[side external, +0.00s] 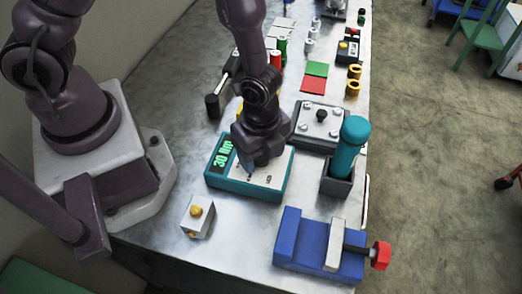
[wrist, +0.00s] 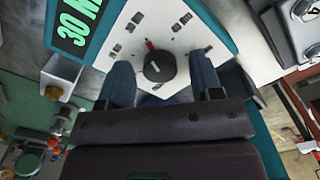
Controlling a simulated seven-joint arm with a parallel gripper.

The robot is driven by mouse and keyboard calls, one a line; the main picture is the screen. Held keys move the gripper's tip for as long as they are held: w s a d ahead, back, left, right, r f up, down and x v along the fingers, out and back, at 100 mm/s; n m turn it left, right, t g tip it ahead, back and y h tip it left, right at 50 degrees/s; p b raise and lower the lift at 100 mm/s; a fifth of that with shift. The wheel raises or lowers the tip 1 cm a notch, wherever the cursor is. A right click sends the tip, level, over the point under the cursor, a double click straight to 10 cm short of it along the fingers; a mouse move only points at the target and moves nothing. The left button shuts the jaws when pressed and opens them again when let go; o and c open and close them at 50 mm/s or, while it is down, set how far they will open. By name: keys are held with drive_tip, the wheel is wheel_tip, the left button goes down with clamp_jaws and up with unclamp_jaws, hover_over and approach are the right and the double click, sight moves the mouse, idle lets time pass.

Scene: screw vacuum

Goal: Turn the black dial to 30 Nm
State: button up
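The teal and white box (side external: 270,183) has a green-on-black display (side external: 222,152) that reads "30 Nm"; part of this reading also shows in the wrist view (wrist: 74,24). The round black dial (wrist: 159,66) sits on its white face, with a pale line on its top and a red mark (wrist: 150,45) just beyond its rim. Small printed marks ring the dial. My gripper (side external: 256,163) points down over the box and hides the dial in the side view. In the wrist view, the fingers of my gripper (wrist: 161,68) are apart on either side of the dial, with gaps between.
A small box with a yellow button (side external: 196,211) stands in front left. A blue vise (side external: 308,248) with a red knob is front right. A teal-handled tool (side external: 350,145) stands in a dark holder at right. A plate with bolts (side external: 320,122) lies behind.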

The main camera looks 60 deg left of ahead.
drive_tip(key=shift+r, duration=0.1)
wheel_tip(320, 180, up, 13)
idle(0.5)
drive_tip(key=s+a+r+n+t, duration=0.2)
drive_tip(key=s+a+r+n, duration=0.1)
drive_tip(key=a+r+n, duration=0.3)
drive_tip(key=s+a+r+n+t, duration=0.3)
drive_tip(key=a+r+n, duration=0.4)
drive_tip(key=r+n, duration=0.4)
drive_tip(key=shift+s+t, duration=0.3)
drive_tip(key=shift+s, duration=0.25)
